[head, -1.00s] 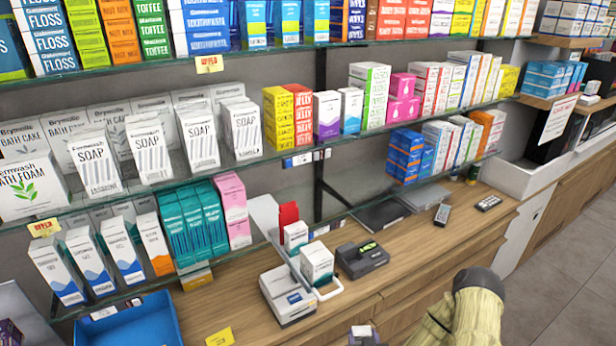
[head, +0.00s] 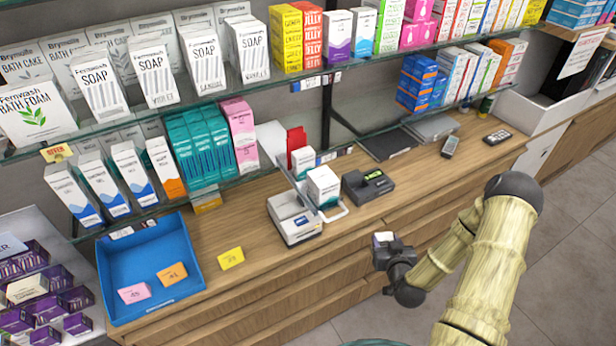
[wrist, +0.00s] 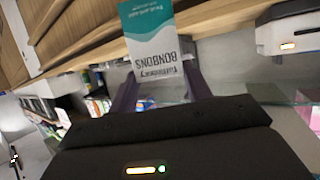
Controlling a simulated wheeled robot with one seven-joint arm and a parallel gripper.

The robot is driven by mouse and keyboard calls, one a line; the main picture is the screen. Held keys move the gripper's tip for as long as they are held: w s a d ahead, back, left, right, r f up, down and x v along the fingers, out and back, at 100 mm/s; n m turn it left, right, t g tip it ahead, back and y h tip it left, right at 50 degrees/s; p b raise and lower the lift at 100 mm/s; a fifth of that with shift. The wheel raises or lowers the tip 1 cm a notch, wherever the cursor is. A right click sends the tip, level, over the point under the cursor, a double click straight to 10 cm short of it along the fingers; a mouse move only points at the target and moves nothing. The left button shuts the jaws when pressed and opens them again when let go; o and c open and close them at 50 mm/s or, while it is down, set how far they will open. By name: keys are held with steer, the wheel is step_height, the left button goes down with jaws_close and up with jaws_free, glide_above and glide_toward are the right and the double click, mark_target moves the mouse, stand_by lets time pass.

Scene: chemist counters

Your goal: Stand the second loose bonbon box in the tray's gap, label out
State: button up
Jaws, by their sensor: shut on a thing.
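My gripper (head: 384,243) is in front of the counter's front edge, right of the middle in the head view. It is shut on a teal and white bonbon box (wrist: 155,45). In the wrist view the box is between the two fingers (wrist: 160,92), its printed face towards the camera and its BONBONS lettering upside down. In the head view only a small pale part of the box shows. A blue tray (head: 110,270) is on the counter at left, apart from the gripper, with a pink card and an orange card in it. I cannot tell which tray has the gap.
A white device (head: 292,222) and a dark device (head: 368,187) are on the counter, with white boxes (head: 323,187) near them. A yellow card (head: 230,258) lies left. Stocked glass shelves overhang the counter's back.

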steer(key=w+a+r+n+y+p, duration=0.1)
steer(key=w+a+r+y, duration=0.3)
steer(key=r, duration=0.6)
steer(key=w+a+r+n+g+h+p, duration=0.1)
steer(key=a+r+n+p, duration=0.1)
steer(key=a+r, duration=0.55)
steer(key=w+a+r+n+y+p, duration=0.1)
steer(key=w+a+r+y, duration=0.15)
steer(key=r, duration=0.95)
steer(key=s+a+r+n, duration=0.1)
steer(key=s+a+r, duration=0.2)
steer(key=a+r, duration=0.3)
steer(key=shift+a+r+g, duration=0.15)
steer(key=shift+a+g, duration=0.25)
steer(key=shift+a, duration=0.1)
steer(key=shift+f+p, duration=0.5)
steer(key=shift+f, duration=2.45)
steer(key=shift+f+p, duration=0.6)
steer(key=shift+f, duration=1.5)
steer(key=shift+s, duration=0.15)
